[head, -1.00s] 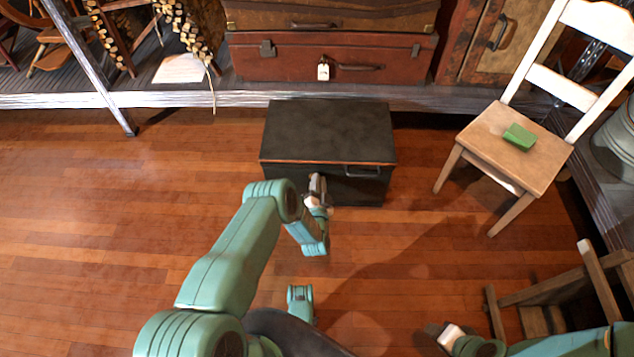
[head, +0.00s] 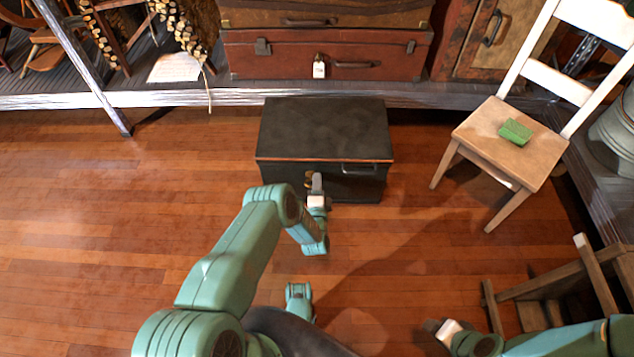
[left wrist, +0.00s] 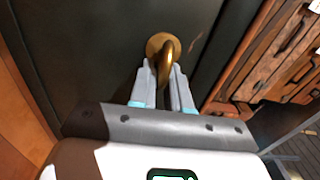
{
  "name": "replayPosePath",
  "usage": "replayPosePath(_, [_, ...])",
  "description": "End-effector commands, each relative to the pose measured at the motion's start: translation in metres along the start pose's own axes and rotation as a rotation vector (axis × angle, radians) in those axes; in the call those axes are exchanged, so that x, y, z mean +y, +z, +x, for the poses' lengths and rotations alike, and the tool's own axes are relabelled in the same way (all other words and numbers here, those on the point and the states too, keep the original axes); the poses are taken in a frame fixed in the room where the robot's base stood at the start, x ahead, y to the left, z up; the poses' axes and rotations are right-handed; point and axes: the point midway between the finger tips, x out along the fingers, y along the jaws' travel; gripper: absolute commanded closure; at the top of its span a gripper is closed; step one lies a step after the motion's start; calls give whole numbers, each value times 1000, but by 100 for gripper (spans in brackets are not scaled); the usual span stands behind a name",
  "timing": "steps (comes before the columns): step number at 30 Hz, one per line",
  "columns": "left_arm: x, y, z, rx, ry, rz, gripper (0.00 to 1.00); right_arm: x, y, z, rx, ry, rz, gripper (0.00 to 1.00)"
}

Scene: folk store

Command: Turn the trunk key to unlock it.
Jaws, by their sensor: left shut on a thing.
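The dark trunk (head: 325,130) stands closed on the wooden floor, with a handle on its front right. The brass key (left wrist: 168,50) sticks out from a round brass plate on the trunk's dark front. My left gripper (left wrist: 163,75) is shut on the key's bow, one grey finger on each side. In the head view my left gripper (head: 316,183) is at the trunk's front, with a bit of brass beside it; the keyhole itself is hidden. My right gripper (head: 438,329) is low at the right, away from the trunk, and its fingers are unclear.
A white chair (head: 509,150) with a green block (head: 515,131) stands right of the trunk. A red suitcase (head: 285,62) lies on the raised platform behind. A wooden frame (head: 545,290) is at the lower right. The floor on the left is clear.

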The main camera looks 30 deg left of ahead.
Motion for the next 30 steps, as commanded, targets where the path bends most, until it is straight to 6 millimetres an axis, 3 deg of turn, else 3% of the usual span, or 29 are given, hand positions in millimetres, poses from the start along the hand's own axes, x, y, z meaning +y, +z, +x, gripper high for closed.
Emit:
replayPosePath(20, [-1,0,2,0,-7,59,100,0,0,0,0,0,0,57])
replayPosePath(21, [-1,0,2,0,-7,59,77,0,0,0,0,0,0,57])
replayPosePath(23, [-1,0,2,0,-6,59,63,0,0,0,0,0,0,57])
replayPosePath(30, [0,0,1,0,-3,59,63,0,0,0,0,0,0,57])
